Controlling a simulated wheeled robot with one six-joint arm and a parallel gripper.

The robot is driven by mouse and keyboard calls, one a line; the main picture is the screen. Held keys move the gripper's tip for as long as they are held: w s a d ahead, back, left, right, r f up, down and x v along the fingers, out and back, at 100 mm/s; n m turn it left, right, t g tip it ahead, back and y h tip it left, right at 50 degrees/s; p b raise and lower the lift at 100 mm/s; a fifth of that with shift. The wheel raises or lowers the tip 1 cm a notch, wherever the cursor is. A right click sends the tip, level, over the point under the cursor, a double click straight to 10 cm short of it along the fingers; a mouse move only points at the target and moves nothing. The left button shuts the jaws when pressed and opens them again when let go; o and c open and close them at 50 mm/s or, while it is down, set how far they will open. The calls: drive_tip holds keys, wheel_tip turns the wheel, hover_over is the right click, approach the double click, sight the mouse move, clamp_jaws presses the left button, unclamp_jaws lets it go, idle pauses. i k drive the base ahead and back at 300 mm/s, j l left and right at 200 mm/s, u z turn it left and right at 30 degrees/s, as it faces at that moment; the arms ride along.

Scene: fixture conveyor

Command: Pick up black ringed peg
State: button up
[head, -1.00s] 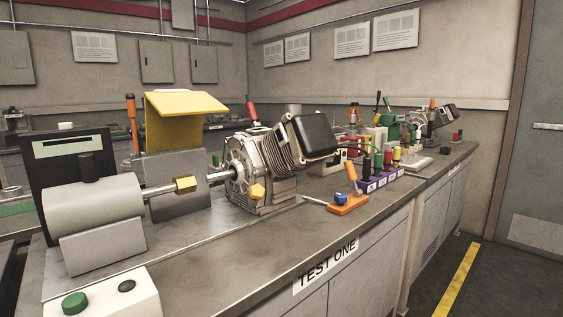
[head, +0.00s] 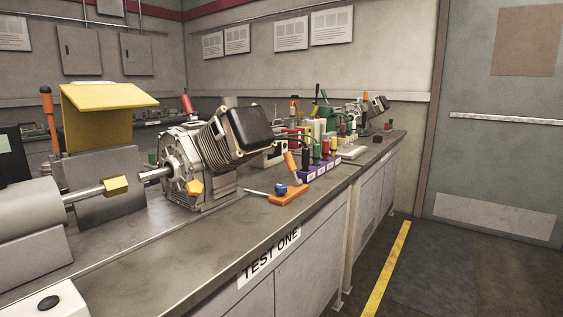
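A row of upright pegs stands in a purple rack (head: 322,171) on the bench, right of the engine. The nearest peg, a dark one (head: 307,158), looks black; it is too small here to make out a ring on it. Beside it, farther along the row, stand a green peg (head: 317,153), a red peg (head: 326,148) and a yellow peg (head: 334,145). My gripper does not show in this view.
An orange stand (head: 288,198) with a blue part sits in front of the rack. A grey engine (head: 185,170) with a black cover fills the bench to the left. More bottles and tools stand behind. The floor right of the bench is clear, with a yellow stripe (head: 388,268).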

sight(305, 151)
drive_tip(key=i+l+u, duration=0.1)
drive_tip(key=i+l, duration=0.4)
drive_tip(key=i, duration=0.3)
drive_tip(key=i+l+u, duration=0.1)
drive_tip(key=i+l, duration=0.4)
drive_tip(key=i, duration=0.25)
drive_tip(key=i+l, duration=0.6)
drive_tip(key=i, duration=0.15)
drive_tip(key=u, duration=0.05)
